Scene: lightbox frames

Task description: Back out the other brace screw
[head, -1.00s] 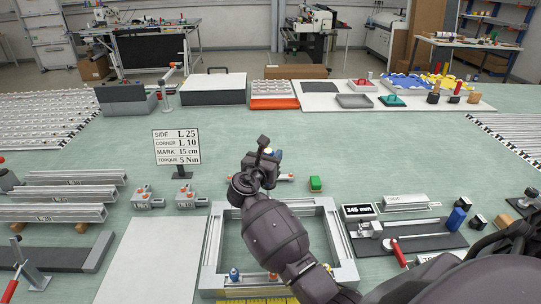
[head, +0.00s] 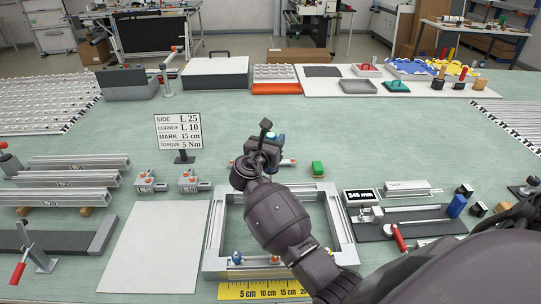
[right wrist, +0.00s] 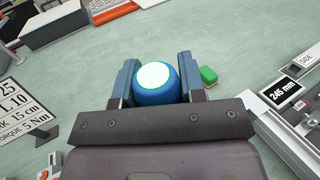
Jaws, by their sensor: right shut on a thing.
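My right gripper (head: 266,145) is over the far side of the grey aluminium frame (head: 212,235). In the right wrist view its two fingers (right wrist: 157,80) are shut on a blue round tool (right wrist: 155,95) with a pale green-white top. The tool's lower end is hidden. Behind the gripper lies a thin bar with an orange knob (head: 289,162) at its right end; the gripper covers its middle. At the near side of the frame stand a blue-topped piece (head: 237,258) and an orange knob (head: 275,259). I cannot tell which piece is the brace screw. My left gripper is out of view.
A green block (head: 317,168) lies right of the gripper. A 245 mm display (head: 360,197) and a red-handled fixture (head: 399,238) stand to the right. A white board (head: 155,245) and a sign (head: 179,132) are to the left.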

